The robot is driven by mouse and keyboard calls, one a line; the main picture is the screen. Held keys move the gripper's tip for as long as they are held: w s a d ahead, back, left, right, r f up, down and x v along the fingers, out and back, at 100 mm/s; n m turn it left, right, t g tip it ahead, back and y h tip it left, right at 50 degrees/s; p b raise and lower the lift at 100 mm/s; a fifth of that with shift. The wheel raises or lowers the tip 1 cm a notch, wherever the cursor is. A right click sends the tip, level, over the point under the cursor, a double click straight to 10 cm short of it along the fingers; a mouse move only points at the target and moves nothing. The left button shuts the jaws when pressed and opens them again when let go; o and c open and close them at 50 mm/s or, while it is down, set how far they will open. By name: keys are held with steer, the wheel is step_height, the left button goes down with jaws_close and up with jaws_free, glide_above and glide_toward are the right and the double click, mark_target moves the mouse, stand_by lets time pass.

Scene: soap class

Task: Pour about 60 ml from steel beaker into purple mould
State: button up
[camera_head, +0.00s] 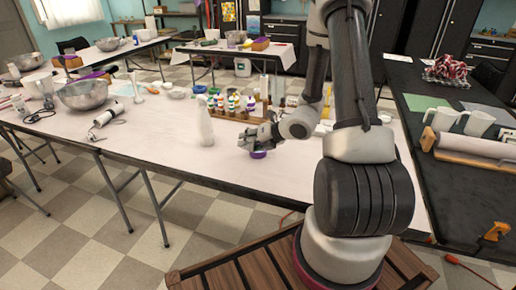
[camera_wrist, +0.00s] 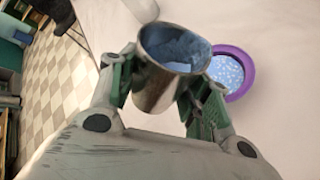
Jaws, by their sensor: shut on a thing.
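The steel beaker (camera_wrist: 155,88) is between the fingers of my gripper (camera_wrist: 158,76) in the wrist view, with blue liquid inside its mouth. My gripper is shut on it. The purple mould (camera_wrist: 246,64) is a round dish behind and to the right of the beaker in the wrist view, and holds light blue, speckled contents. The beaker's rim partly covers the mould's left side there. In the head view my gripper (camera_head: 256,137) is low over the table, just above the purple mould (camera_head: 258,155). The beaker is mostly hidden by the gripper there. I see no clear stream of liquid.
A white bottle (camera_head: 206,128) stands on the pale table (camera_head: 150,150) left of my gripper. Several small coloured bottles (camera_head: 235,103) stand behind. Steel bowls (camera_head: 84,95) and a grey hand tool (camera_head: 108,115) are at the left. The table between tool and white bottle is clear.

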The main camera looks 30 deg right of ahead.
steer(key=shift+s+a+n+t+h, duration=0.1)
steer(key=shift+a+n+t+h, duration=0.05)
steer(key=shift+n+t+h, duration=0.2)
steer(key=shift+s+a+n+t+h, duration=0.25)
steer(key=shift+s+a+n+h, duration=0.05)
steer(key=shift+a+n+h, duration=0.2)
steer(key=shift+s+a+f, duration=0.1)
steer(key=shift+a+f, duration=0.1)
steer(key=f, duration=0.1)
steer(key=a+f+n+t+h, duration=0.1)
steer(key=f+n, duration=0.1)
steer(key=shift+s+a+t+h, duration=0.2)
steer(key=shift+s+t+h, duration=0.1)
steer(key=shift+s, duration=0.1)
steer(key=shift+s+a+f+n+t+h, duration=0.1)
steer(key=shift+a+f+n+t+h, duration=0.15)
steer(key=shift+f+n+t, duration=0.15)
steer(key=shift+s+a+f+n+t+h, duration=0.1)
steer(key=shift+f+n+t+h, duration=0.15)
steer(key=shift+f, duration=0.25)
